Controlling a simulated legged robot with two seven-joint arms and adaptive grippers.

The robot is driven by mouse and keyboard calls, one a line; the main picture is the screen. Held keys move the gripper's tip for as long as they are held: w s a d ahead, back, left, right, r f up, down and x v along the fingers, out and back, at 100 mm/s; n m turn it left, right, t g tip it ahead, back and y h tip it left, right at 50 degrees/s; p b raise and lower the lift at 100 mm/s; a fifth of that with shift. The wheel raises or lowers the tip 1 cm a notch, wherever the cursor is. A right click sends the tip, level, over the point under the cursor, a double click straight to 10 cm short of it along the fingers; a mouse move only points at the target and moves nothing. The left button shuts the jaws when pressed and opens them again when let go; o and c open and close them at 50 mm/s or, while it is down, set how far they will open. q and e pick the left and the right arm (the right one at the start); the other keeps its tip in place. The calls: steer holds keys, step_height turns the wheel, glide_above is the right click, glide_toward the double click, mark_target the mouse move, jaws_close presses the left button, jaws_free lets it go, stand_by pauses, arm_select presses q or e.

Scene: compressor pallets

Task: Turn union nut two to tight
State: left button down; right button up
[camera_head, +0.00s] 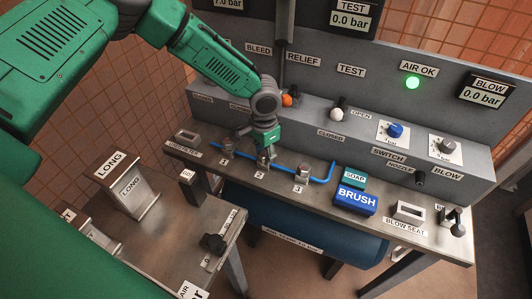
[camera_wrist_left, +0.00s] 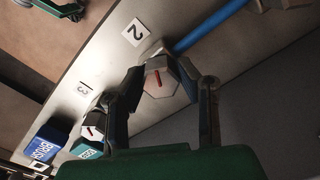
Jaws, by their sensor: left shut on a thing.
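Union nut two (camera_wrist_left: 160,78) is a grey hex nut with a red mark on its face, beside the label "2" in the left wrist view. My left gripper (camera_wrist_left: 162,92) has its two fingers around this nut, one on each side, and is shut on it. In the head view the left gripper (camera_head: 264,158) comes down onto the nut from above, and its fingers mostly hide the nut. A blue pipe (camera_head: 283,168) runs along the bench through the nuts. Union nut three (camera_head: 302,175) stands to the right, untouched. My right gripper is not in view.
A blue BRUSH block (camera_head: 356,200) and a teal SOAP block (camera_head: 354,179) lie right of nut three. The panel behind carries an orange knob (camera_head: 287,100), a white knob (camera_head: 337,114) and a lit green AIR OK lamp (camera_head: 412,83).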

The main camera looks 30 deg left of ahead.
arm_select(q)
steer(key=shift+w+a, duration=0.2)
steer(key=shift+a, duration=0.1)
steer(key=shift+w+d+r+m, duration=0.1)
steer(key=shift+d+r+m, duration=0.1)
steer(key=shift+d+m, duration=0.2)
steer(key=m, duration=0.3)
steer(key=shift+a+m, duration=0.2)
steer(key=shift+m, duration=0.2)
steer(key=m, duration=0.3)
steer(key=shift+d, duration=0.1)
steer(key=shift+w+m, duration=0.1)
steer(key=shift+m, duration=1.7)
steer(key=c, duration=1.2)
jaws_free()
steer(key=shift+f, duration=0.15)
